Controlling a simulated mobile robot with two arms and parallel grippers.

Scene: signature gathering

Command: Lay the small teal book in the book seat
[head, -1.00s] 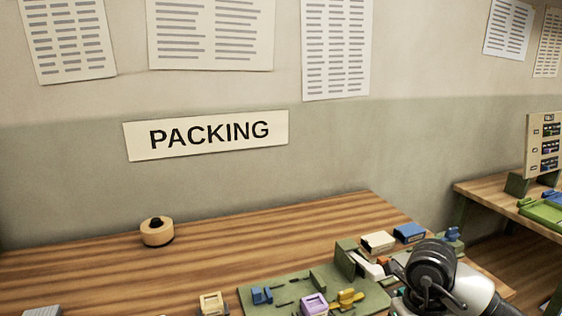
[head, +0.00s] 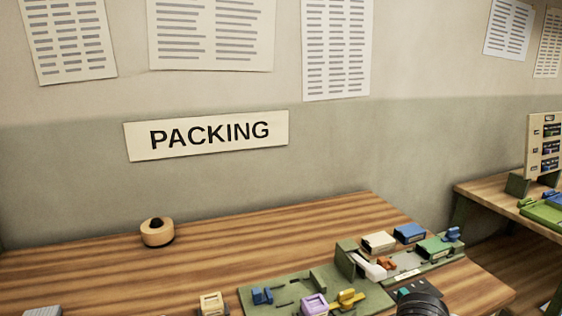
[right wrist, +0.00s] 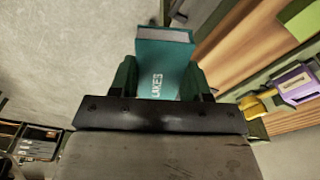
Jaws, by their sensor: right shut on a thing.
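The small teal book (right wrist: 163,62), with white lettering on its cover, is held between the two fingers of my right gripper (right wrist: 160,85) in the right wrist view. Its pale page edge faces the top of that picture. In the head view, part of my dark right wrist (head: 423,305) shows at the bottom right edge, near the front of the green board; a dark teal patch beside it is too small to identify surely. I cannot tell which recess is the book seat. The book is apart from the board in the wrist view. My left gripper is not in view.
The green slotted board (head: 285,293) carries a blue piece (head: 262,296), a purple block (head: 314,304) and a yellow piece (head: 347,299). Cream (head: 379,242), blue (head: 410,233) and green (head: 434,248) blocks stand behind at right. A tape roll (head: 157,232) sits left; the table's middle is clear.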

